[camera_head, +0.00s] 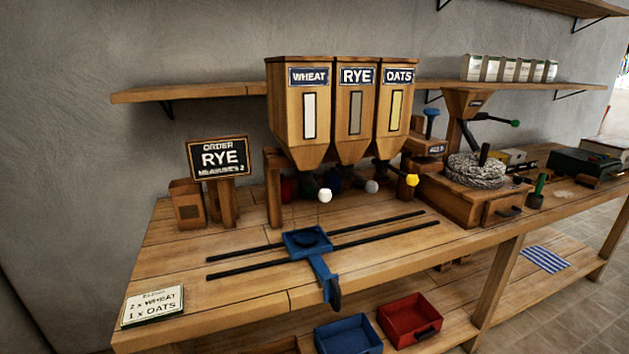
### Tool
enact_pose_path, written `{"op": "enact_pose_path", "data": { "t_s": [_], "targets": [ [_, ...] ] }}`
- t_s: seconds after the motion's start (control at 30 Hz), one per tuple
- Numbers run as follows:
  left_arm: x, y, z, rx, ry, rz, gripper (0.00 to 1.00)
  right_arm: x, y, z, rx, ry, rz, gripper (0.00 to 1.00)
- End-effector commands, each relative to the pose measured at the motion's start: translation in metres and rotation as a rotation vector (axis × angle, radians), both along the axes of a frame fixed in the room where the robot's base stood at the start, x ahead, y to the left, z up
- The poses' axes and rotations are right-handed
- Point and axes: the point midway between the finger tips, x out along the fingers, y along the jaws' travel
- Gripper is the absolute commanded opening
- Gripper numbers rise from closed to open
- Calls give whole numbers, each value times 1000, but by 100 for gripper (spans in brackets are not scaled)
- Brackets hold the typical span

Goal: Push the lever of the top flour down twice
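Three wooden hoppers stand side by side above the bench: WHEAT (292,115), RYE (344,120) and OATS (385,115). Under them are levers with a white knob (325,195) below wheat, a grey knob (372,187) below rye and a yellow knob (412,180) below oats. A card (152,306) at the front left reads "2 x WHEAT, 1 x OATS", its small heading unreadable. A black sign (218,158) reads "ORDER RYE MEASURES 2". Neither of my grippers shows.
A blue carriage (307,242) with a front handle sits on two black rails (385,233), in front of the hoppers. A millstone (475,172) stands to the right. Blue (348,338) and red (408,318) bins sit below. The bench's left front is mostly clear.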

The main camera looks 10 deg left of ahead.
Motion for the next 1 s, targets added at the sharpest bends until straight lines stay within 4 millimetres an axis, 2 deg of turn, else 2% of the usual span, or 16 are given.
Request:
{"op": "enact_pose_path", "data": {
  "t_s": [0.13, 0.23, 0.27, 1.0],
  "targets": [
    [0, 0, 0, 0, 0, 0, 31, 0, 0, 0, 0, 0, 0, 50],
    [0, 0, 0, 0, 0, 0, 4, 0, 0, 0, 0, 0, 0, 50],
    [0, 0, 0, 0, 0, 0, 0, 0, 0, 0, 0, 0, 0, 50],
    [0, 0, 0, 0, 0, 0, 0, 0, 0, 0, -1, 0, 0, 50]
  ]
}}
